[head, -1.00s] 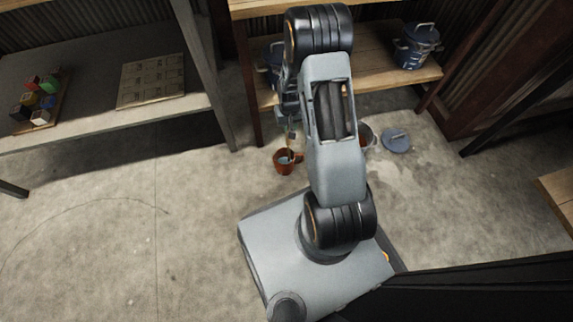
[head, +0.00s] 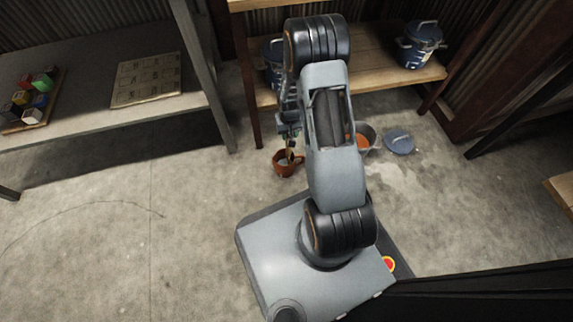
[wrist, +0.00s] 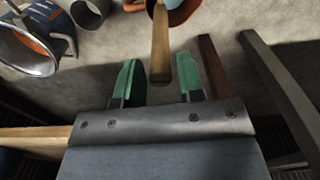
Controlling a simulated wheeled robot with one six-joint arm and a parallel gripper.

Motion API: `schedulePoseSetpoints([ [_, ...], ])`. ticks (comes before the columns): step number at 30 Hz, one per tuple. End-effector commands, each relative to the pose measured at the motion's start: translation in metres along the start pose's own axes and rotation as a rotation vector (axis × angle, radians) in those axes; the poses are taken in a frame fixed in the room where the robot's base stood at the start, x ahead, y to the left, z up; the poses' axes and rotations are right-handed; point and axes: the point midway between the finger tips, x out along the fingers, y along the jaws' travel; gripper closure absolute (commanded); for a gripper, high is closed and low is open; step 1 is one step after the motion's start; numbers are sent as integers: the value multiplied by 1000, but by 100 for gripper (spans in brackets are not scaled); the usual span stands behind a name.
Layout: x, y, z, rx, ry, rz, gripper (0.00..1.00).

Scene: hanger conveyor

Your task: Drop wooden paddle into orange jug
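The orange jug (head: 284,169) stands on the concrete floor below my gripper in the head view. In the wrist view, part of the jug (wrist: 186,12) shows at the top edge. The wooden paddle (wrist: 160,42) reaches from the jug's mouth towards my gripper, its handle end lying in line with the gap between the green fingers. My gripper (wrist: 158,72) is open, with clear space on both sides of the handle. The paddle also shows, small and dark, at the jug's mouth in the head view (head: 291,154). Its lower end is hidden.
A wooden shelf (head: 385,75) holds a blue lidded pot (head: 420,43). A grey bench (head: 150,122) stands at left. The floor in front is clear.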

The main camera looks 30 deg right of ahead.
Motion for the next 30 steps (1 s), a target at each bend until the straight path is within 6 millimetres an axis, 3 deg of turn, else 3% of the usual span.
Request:
schedulePoseSetpoints([
  [6, 0, 0, 0, 0, 0, 0, 45],
  [16, -9, 0, 0, 0, 0, 0, 45],
  [30, -100, 0, 0, 0, 1, 0, 45],
])
